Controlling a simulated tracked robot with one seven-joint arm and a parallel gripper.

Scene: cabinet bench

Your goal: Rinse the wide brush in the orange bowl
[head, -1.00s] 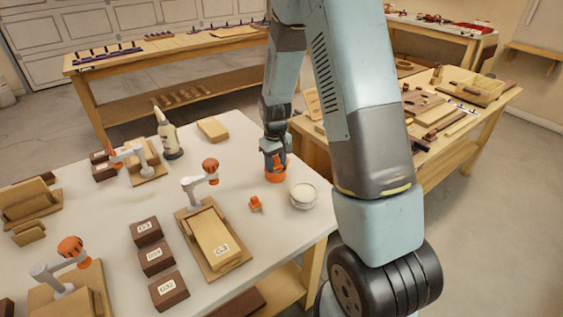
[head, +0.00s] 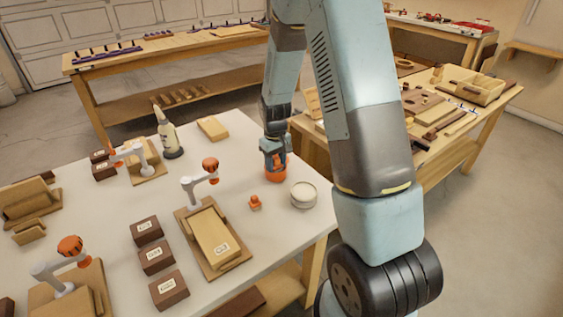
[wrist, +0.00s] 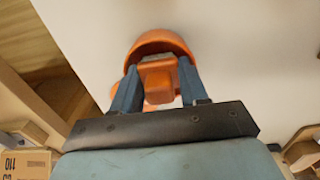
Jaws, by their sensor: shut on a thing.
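The orange bowl (head: 276,177) stands near the right end of the white table, and its rim shows in the wrist view (wrist: 160,40). My gripper (head: 274,161) points down at the bowl. In the wrist view its fingers (wrist: 160,78) are shut on an orange block-like piece, which I take for the wide brush (wrist: 157,82). The piece overlaps the bowl in that view. The brush's lower end and bristles are hidden, so I cannot tell how deep it reaches.
A small orange item (head: 255,202) and a round white-topped tub (head: 304,194) stand near the bowl. A bottle (head: 170,138), a wooden block (head: 213,129) and a white arm-like fixture with an orange end (head: 201,182) stand further left. The table's right edge is close.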

